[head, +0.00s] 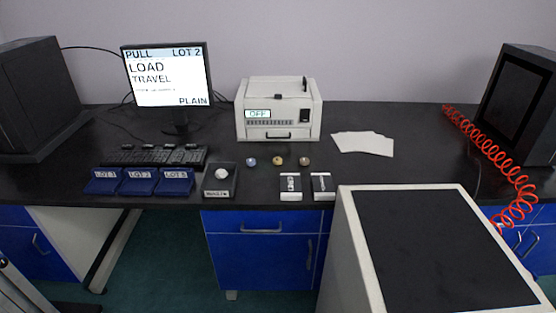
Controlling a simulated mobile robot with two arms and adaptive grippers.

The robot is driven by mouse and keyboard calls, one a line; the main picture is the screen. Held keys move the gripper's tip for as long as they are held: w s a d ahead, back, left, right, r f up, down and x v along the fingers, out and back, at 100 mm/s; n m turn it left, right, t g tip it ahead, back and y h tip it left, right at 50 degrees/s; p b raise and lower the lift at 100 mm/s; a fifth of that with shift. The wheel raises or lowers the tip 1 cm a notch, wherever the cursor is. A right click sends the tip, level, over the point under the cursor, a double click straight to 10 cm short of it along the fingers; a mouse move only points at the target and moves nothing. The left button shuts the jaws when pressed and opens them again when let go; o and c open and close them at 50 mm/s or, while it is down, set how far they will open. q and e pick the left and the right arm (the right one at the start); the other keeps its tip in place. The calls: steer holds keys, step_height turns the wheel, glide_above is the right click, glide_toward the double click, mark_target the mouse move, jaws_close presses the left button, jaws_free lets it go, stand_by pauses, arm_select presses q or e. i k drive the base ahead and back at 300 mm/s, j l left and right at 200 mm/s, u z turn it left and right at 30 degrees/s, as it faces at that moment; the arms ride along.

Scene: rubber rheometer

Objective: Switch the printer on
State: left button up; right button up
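The printer (279,93) is a beige box at the back middle of the black bench, right of the monitor. Its small front display (257,114) reads OFF. A dark rocker switch (305,116) sits at the right of its front face; its position is too small to tell. A row of small dark marks and a dark handle (268,136) show low on the front. Neither of my grippers is in view, and nothing touches the printer.
The monitor (166,76) and keyboard (152,156) stand to the left. Blue lot trays (139,187), a dark tray (220,193), small pucks (278,160) and two labelled boxes (322,186) lie in front. White sheets (362,143) lie right. A large cabinet (435,243) fills the front right.

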mark_target(305, 114)
steer(key=k+j+z, duration=0.15)
steer(key=j, duration=0.2)
steer(key=k+j+z, duration=0.2)
steer(key=j, duration=0.15)
steer(key=j+z, duration=0.15)
steer(key=j, duration=0.2)
steer(key=i+j+u, duration=0.1)
steer(key=i+j, duration=0.2)
steer(key=i, duration=0.15)
steer(key=i+j, duration=0.3)
steer(key=i, duration=0.15)
steer(key=i+j+u, duration=0.15)
steer(key=i, duration=0.3)
steer(key=j, duration=0.1)
